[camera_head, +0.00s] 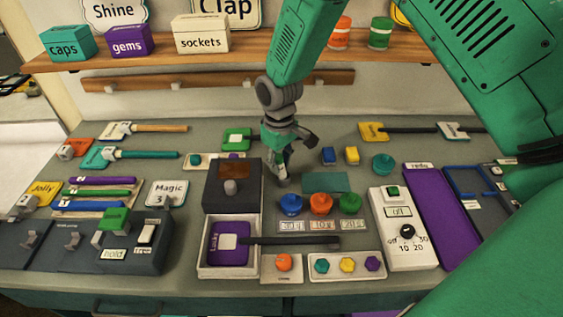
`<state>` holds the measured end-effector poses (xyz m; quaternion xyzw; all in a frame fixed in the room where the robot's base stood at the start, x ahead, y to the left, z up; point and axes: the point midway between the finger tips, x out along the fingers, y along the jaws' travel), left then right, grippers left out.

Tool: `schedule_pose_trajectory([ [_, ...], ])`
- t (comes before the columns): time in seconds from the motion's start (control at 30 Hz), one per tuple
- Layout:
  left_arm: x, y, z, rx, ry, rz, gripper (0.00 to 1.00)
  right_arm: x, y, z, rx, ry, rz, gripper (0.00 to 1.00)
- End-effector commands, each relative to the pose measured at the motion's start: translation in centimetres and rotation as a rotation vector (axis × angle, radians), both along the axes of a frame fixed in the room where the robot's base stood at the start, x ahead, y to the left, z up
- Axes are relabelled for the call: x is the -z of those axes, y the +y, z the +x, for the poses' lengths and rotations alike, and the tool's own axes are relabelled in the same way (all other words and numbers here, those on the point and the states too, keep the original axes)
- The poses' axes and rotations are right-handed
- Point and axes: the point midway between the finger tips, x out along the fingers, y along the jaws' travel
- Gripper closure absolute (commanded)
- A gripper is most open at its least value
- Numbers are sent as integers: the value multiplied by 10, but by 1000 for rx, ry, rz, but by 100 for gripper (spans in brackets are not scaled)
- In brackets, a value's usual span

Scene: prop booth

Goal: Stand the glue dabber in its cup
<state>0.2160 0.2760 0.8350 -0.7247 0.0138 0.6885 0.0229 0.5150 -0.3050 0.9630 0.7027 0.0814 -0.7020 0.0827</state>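My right gripper (297,163) is above the middle of the bench, right of a dark box with a brown top panel. Its fingers look spread, with nothing seen between them. No label clearly marks the glue dabber or its cup. A purple-ended tool with a long dark handle (290,240) lies across an open white tray (204,255) in front. A small round teal piece (382,164), possibly a cup, stands right of the gripper. My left gripper is not in view.
Blue (291,205), orange (321,204) and green (350,204) knobs stand before the gripper. A white dial box (400,250) is at right. A wooden shelf (250,46) with boxes runs behind. A teal mat (325,182) is clear.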

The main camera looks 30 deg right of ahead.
Motion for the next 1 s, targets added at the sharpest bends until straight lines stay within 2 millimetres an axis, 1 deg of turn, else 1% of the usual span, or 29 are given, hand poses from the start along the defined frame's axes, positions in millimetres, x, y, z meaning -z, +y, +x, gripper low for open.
schedule_pose_trajectory([
  [0.03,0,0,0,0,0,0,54,1,8,-1,-5,2,12,69],
  [0.07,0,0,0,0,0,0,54,1,7,-1,-4,2,11,58],
  [0.1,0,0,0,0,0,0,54,1,7,-1,-4,2,11,55],
  [0.57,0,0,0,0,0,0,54,1,0,-1,-2,0,12,55],
  [0.6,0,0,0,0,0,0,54,1,0,-1,-2,1,12,48],
  [0.87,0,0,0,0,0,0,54,1,0,-1,-2,1,11,48],
  [1.0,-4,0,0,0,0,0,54,-4,0,-1,-2,0,10,48],
])
